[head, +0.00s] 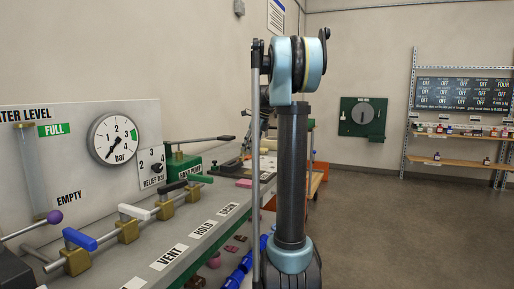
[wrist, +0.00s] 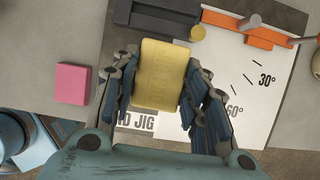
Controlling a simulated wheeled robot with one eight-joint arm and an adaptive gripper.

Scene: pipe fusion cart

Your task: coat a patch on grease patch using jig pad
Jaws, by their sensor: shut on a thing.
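In the wrist view my gripper (wrist: 163,75) is shut on a yellow block (wrist: 160,72), with its fingers against the block's left and right sides. The block looks like the jig pad, but no label on it is readable. It is over a white plate (wrist: 262,95) marked with angles and a partly covered label ending in "D JIG". I cannot tell whether the block touches the plate. No grease patch can be clearly made out. In the head view my arm hides the gripper and the block.
A pink block (wrist: 72,84) lies left of my gripper. A dark bar (wrist: 150,18) and an orange bar (wrist: 245,30) with pegs lie beyond it. In the head view, a bench with a gauge (head: 118,138) and valve levers (head: 80,239) stands left; open floor lies right.

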